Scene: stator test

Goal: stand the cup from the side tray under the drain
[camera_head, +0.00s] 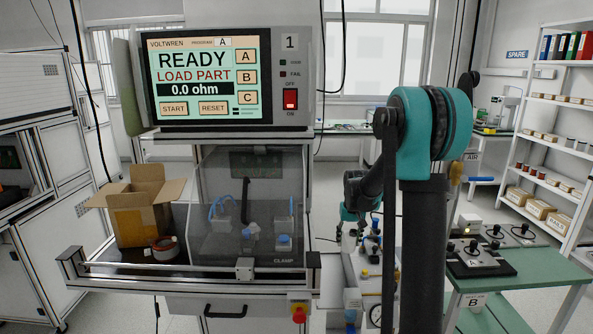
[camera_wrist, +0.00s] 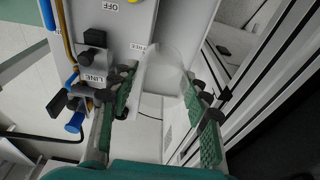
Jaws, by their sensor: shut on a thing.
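A clear, see-through cup (camera_wrist: 170,62) shows in the wrist view between the green-padded fingers of my gripper (camera_wrist: 161,82). The gripper is shut on it. The cup is faint, so its exact tilt is hard to tell. It appears over or in front of a pale panel (camera_wrist: 118,22) with OFF and LINE labels. In the head view my gripper (camera_head: 349,232) is small, beyond my arm and right of the test cabinet, near the panel's fittings. The cup cannot be made out there. I cannot pick out the drain or the side tray with certainty.
Valves with blue handles (camera_wrist: 73,122) and black fittings stand close to the left finger. The test cabinet (camera_head: 242,205) is left of my arm, with an open carton (camera_head: 130,222) on its deck. A green-topped table (camera_head: 545,262) is at the right.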

